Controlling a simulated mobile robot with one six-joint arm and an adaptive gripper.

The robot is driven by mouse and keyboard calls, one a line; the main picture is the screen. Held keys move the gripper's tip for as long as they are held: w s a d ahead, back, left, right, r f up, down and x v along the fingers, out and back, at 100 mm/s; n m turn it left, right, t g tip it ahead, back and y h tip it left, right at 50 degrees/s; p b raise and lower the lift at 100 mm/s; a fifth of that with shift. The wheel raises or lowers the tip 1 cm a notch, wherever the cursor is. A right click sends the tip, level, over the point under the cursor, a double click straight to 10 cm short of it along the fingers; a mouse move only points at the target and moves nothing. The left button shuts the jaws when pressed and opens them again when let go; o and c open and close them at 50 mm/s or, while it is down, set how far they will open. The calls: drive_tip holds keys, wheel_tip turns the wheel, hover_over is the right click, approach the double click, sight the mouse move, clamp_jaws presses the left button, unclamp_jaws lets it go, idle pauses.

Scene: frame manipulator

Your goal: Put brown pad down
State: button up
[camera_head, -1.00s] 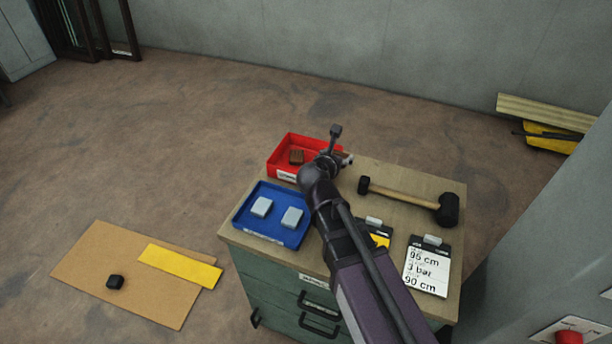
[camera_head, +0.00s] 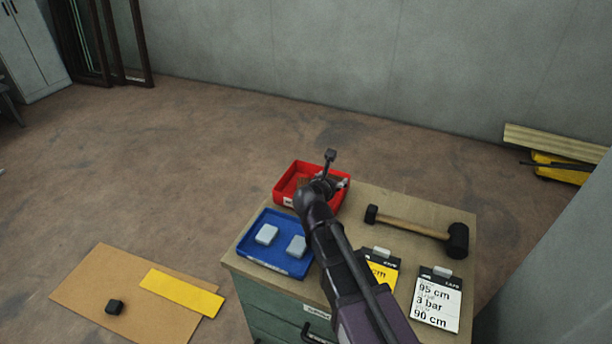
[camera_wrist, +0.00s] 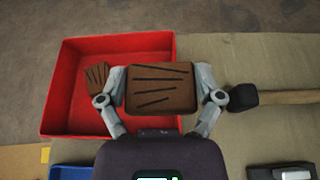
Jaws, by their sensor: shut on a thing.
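A brown pad (camera_wrist: 160,89) with dark grooves is held between the two fingers of my gripper (camera_wrist: 161,88) in the wrist view. The held pad is over the right side of the red tray (camera_wrist: 75,57); its exact height above the tray floor I cannot tell. A second brown pad (camera_wrist: 96,79) lies in the tray, just left of my left finger. In the head view my gripper (camera_head: 328,184) is at the red tray (camera_head: 290,177), and my wrist hides most of the pads there.
A blue tray (camera_head: 252,247) with two pale grey pads stands in front of the red tray. A mallet (camera_head: 420,228) and two clipboards (camera_head: 440,297) lie to the right on the bench top (camera_head: 345,222). A board with a yellow strip (camera_head: 180,293) lies on the floor at left.

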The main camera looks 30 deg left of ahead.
drive_tip(key=w+a, duration=0.1)
drive_tip(key=a, duration=0.2)
drive_tip(key=w+a, duration=0.1)
drive_tip(key=a, duration=0.3)
drive_tip(key=w+a+f+b, duration=0.1)
drive_tip(key=a, duration=0.3)
drive_tip(key=shift+w+a, duration=0.1)
drive_tip(key=shift+f, duration=0.15)
drive_tip(key=shift+f+b, duration=1.65)
drive_tip(key=shift+b, duration=0.1)
drive_tip(key=shift+f+b, duration=0.6)
drive_tip(key=shift+f, duration=0.05)
drive_tip(key=o, duration=0.9)
drive_tip(key=shift+r, duration=0.2)
